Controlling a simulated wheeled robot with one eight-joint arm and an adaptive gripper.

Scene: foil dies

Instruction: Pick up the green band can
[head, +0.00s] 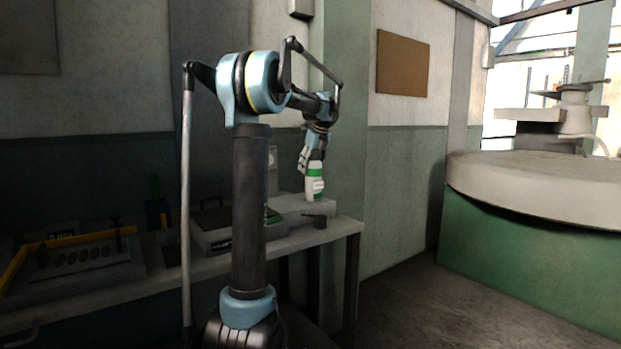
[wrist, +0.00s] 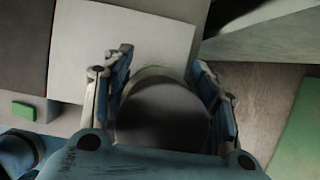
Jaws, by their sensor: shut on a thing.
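The green band can (head: 315,183) is a white cylinder with a green band, upright at the right end of the bench in the head view. My gripper (head: 312,164) comes down on it from above, with its fingers around the can's upper part. In the wrist view the can (wrist: 162,115) shows as a dark round top between the two fingers of my gripper (wrist: 160,95), which are shut on it. The can's base is close to a pale block (head: 300,203); I cannot tell whether it touches it.
The bench (head: 335,230) carries a dark-topped box (head: 212,222), a small dark object (head: 315,220) near its front edge, and a tray with round holes (head: 80,262) at the left. A large green-based round table (head: 540,255) stands to the right. Open floor lies between.

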